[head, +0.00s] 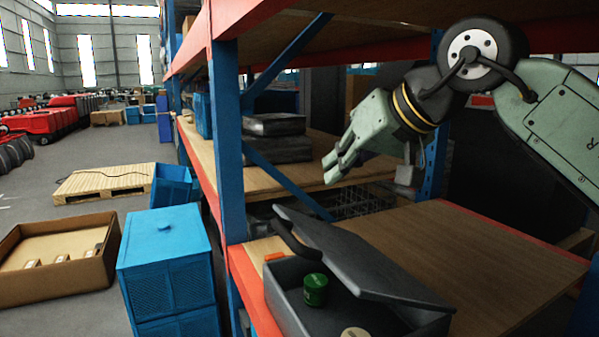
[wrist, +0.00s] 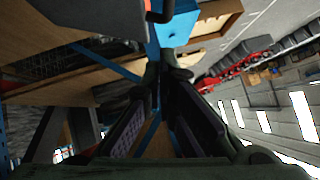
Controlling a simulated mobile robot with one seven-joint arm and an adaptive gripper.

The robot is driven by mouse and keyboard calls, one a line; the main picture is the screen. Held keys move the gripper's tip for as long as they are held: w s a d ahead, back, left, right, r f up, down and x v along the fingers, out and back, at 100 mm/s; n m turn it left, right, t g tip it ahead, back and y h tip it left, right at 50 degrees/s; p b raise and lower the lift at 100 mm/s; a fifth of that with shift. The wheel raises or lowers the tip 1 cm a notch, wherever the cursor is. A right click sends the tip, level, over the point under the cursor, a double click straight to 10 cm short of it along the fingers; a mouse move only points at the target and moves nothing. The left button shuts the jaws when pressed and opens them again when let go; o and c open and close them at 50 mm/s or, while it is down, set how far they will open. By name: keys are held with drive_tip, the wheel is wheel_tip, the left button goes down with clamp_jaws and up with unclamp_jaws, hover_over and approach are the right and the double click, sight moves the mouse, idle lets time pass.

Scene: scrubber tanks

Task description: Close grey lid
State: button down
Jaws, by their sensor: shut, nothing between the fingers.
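A dark grey tank (head: 283,292) sits on the wooden shelf at the bottom centre of the head view. Its grey lid (head: 365,262) is open, tilted up and leaning to the right side of the tank. A dark curved handle or hose (head: 297,240) shows at the lid's far left end. A green cap (head: 316,289) and a pale round piece (head: 355,334) show in the tank opening. My gripper (head: 332,172) is above and beyond the lid, apart from it, shut and empty. Its closed fingers also show in the wrist view (wrist: 168,75).
A blue rack post (head: 228,140) stands left of my gripper, with an upper shelf (head: 300,30) overhead. Bare shelf board (head: 470,260) lies right of the tank. Black cases (head: 275,137) sit on the shelf behind. Blue crates (head: 168,265) stand on the floor at left.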

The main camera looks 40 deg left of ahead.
drive_tip(key=s+d+f+p+x, duration=0.1)
drive_tip(key=p+x, duration=0.3)
drive_tip(key=x, duration=0.8)
drive_tip(key=shift+s+d+f+g+h, duration=0.2)
drive_tip(key=shift+s+f+g+h, duration=0.15)
drive_tip(key=shift+f, duration=0.2)
drive_tip(key=shift+s+f, duration=0.1)
